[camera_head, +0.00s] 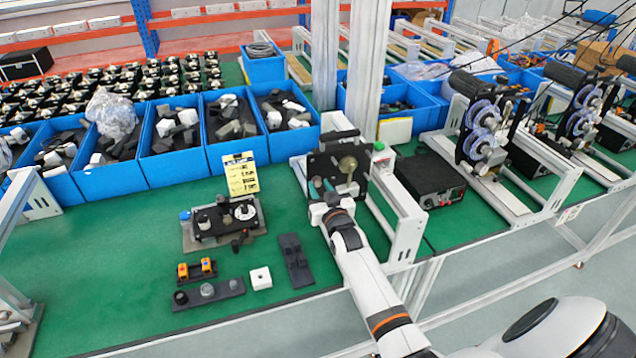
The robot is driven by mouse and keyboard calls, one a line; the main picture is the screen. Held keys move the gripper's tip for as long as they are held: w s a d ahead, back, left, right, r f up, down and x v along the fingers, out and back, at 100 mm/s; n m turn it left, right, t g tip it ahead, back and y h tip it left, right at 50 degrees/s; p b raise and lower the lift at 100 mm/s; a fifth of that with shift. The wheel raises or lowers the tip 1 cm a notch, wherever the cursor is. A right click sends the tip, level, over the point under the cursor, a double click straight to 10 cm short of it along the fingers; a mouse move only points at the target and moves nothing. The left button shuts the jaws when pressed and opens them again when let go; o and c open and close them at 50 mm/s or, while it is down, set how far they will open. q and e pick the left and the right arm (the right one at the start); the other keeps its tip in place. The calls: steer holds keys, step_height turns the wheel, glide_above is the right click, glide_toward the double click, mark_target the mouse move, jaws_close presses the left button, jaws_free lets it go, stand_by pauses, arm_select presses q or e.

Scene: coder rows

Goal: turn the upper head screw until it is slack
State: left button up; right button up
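A coder unit with a black square plate (326,163) stands on a light metal frame at the middle of the green bench. A round brass-coloured knob or disc (347,164) shows on the plate's face. My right arm reaches up from the lower right. My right gripper (322,188) is at the lower front of the plate, close to it or touching. Its fingers are small and partly lost against the dark unit, so I cannot tell whether they are open or shut. I cannot make out the upper head screw clearly. My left gripper is not in view.
Blue bins (176,166) of parts line the bench behind. A small fixture with a yellow label (240,174), a white block (260,278) and dark holders (208,293) lie left of my arm. A black box (430,180) and reel machines (482,132) stand right.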

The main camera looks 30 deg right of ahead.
steer(key=shift+p+v, duration=0.65)
steer(key=shift+v, duration=0.15)
steer(key=p+v, duration=0.2)
steer(key=v, duration=0.1)
steer(key=shift+s+a, duration=0.1)
steer(key=shift+s, duration=0.1)
